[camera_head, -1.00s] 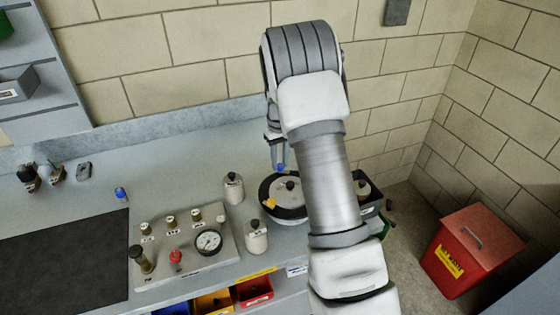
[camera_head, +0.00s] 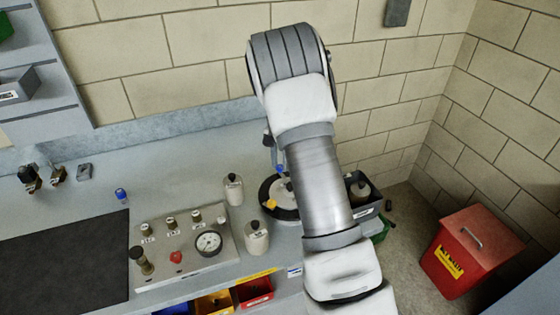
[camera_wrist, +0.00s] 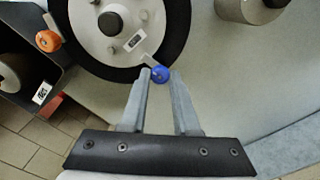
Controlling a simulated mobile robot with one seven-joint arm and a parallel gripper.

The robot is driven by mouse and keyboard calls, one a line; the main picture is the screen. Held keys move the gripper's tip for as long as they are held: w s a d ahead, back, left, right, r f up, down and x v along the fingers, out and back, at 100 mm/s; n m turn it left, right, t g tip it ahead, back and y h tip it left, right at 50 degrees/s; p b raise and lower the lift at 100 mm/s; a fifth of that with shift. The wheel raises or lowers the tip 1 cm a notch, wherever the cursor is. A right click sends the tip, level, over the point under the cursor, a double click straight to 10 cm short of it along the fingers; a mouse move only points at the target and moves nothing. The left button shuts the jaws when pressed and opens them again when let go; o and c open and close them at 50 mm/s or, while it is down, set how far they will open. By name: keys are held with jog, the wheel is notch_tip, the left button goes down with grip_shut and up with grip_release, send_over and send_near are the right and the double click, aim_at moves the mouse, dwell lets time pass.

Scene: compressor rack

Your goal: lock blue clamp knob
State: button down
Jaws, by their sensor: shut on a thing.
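The blue clamp knob (camera_wrist: 160,74) sits at the rim of a round black-edged vessel with a pale lid (camera_wrist: 88,36). In the wrist view my gripper (camera_wrist: 161,76) has one fingertip on each side of the knob and is shut on it. A small metal bracket lies by the knob at the rim. In the head view the blue knob (camera_head: 280,168) shows at the back of the vessel (camera_head: 270,187), just left of my arm. My arm hides the vessel's right part and much of my gripper.
An orange-yellow knob (camera_wrist: 47,40) is elsewhere on the rim. A dark bin (camera_head: 366,205) stands right of the vessel. White bottles (camera_head: 234,189) and a gauge panel (camera_head: 185,245) are to the left. A brick wall is behind; a red bin (camera_head: 465,250) stands on the floor.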

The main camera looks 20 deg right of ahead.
jog(key=shift+w+m, duration=0.1)
jog(key=shift+m, duration=0.9)
jog(key=c, duration=0.7)
grip_release()
jog(key=shift+o, duration=0.2)
jog(key=shift+r, duration=0.1)
notch_tip(320, 180, up, 17)
jog(key=shift+r+p, duration=0.15)
jog(key=shift+p, duration=0.15)
